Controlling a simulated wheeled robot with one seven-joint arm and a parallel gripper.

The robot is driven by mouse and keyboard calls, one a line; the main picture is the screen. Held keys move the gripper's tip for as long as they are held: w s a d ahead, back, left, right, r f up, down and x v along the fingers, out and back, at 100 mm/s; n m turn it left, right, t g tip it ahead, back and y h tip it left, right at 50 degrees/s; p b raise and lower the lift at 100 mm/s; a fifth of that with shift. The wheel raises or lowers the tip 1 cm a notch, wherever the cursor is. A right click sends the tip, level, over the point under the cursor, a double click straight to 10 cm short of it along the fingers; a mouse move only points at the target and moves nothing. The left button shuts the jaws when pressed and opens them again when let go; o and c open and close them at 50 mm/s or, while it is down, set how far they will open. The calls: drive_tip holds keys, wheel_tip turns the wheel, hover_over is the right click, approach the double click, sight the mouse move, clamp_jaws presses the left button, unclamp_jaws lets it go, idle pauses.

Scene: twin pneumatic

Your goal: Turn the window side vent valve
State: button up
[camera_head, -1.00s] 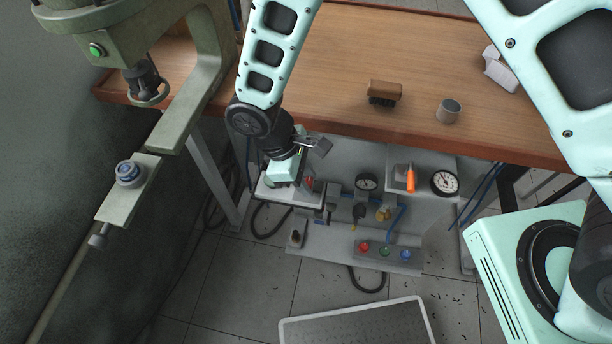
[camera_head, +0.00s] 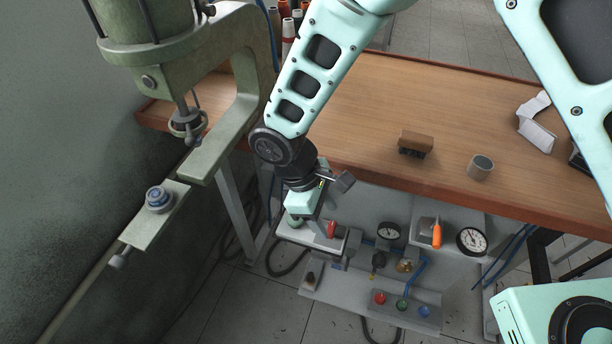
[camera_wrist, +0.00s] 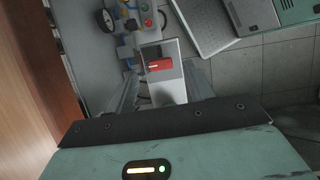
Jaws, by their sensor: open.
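A red valve handle (camera_head: 331,229) with a white mark stands on a light block at the left end of the pneumatic panel (camera_head: 345,282), below the bench's front edge. In the wrist view the red handle (camera_wrist: 160,65) lies between and beyond my two fingers. My gripper (camera_wrist: 158,88) is open, with nothing between its fingers and a gap to the handle. In the head view my gripper (camera_head: 308,204) is just above and left of the handle; its fingertips are hard to make out. An orange handle (camera_head: 437,236) is further right on the panel. No window shows, so I cannot tell which is window side.
A wooden bench (camera_head: 340,110) overhangs the panel and carries a brush (camera_head: 415,143) and a metal cup (camera_head: 480,167). A green press (camera_head: 225,130) stands left. Gauges (camera_head: 472,241), blue hoses and coloured buttons (camera_head: 402,305) lie right of the red handle.

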drive_tip(key=b+v, duration=0.1)
drive_tip(key=v, duration=1.3)
drive_tip(key=shift+r, duration=0.25)
drive_tip(key=shift+a, duration=0.1)
drive_tip(key=s+d+r+m+y, duration=0.2)
drive_tip(key=s+d+m, duration=0.1)
drive_tip(key=s+d, duration=0.4)
drive_tip(key=s+d+r+m+t+y, duration=0.1)
drive_tip(key=s+d+r+m+y, duration=0.1)
drive_tip(key=s+d, duration=0.5)
drive_tip(key=shift+d+r+m+y, duration=0.25)
drive_tip(key=shift+d+m+y, duration=0.25)
drive_tip(key=shift+m, duration=0.3)
